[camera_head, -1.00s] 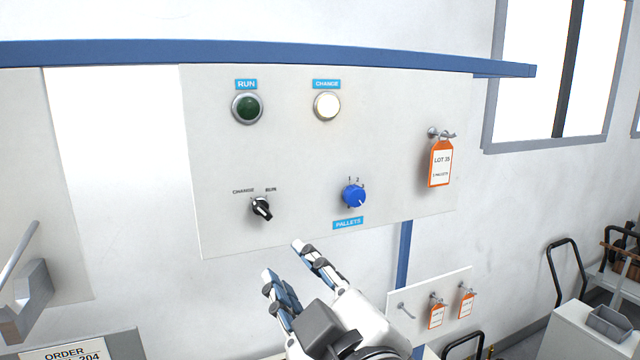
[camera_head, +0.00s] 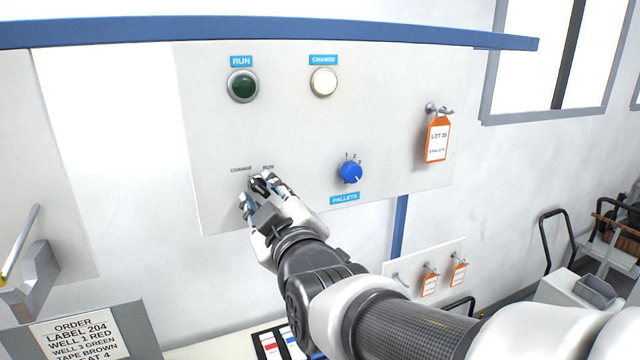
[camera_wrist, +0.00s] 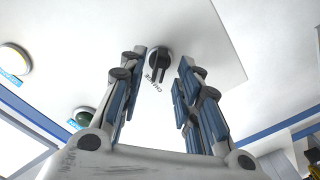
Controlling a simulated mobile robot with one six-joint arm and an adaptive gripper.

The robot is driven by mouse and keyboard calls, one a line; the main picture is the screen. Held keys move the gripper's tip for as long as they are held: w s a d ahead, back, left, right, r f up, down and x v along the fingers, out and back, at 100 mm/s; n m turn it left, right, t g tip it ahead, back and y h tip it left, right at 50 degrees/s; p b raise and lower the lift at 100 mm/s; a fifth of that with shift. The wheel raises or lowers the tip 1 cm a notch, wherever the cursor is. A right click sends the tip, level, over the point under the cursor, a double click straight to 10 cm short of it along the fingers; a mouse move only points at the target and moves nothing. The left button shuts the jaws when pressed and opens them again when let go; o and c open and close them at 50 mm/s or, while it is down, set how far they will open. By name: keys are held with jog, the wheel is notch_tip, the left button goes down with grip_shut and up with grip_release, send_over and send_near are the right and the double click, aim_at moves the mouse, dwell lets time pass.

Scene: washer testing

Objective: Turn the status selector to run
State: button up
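In the wrist view my gripper (camera_wrist: 162,60) is open, with a finger on each side of the knob and gaps visible. I cannot tell whether a fingertip touches it.
Above are a dark green RUN lamp (camera_head: 243,86) and a bright white CHANGE lamp (camera_head: 323,82). The blue PALLETS knob (camera_head: 350,173) is to the right, with an orange LOT tag (camera_head: 437,140) hanging further right. Panel space between them is clear.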

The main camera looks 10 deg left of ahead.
jog(key=shift+x, duration=1.15)
jog(key=shift+c, duration=0.5)
grip_shut()
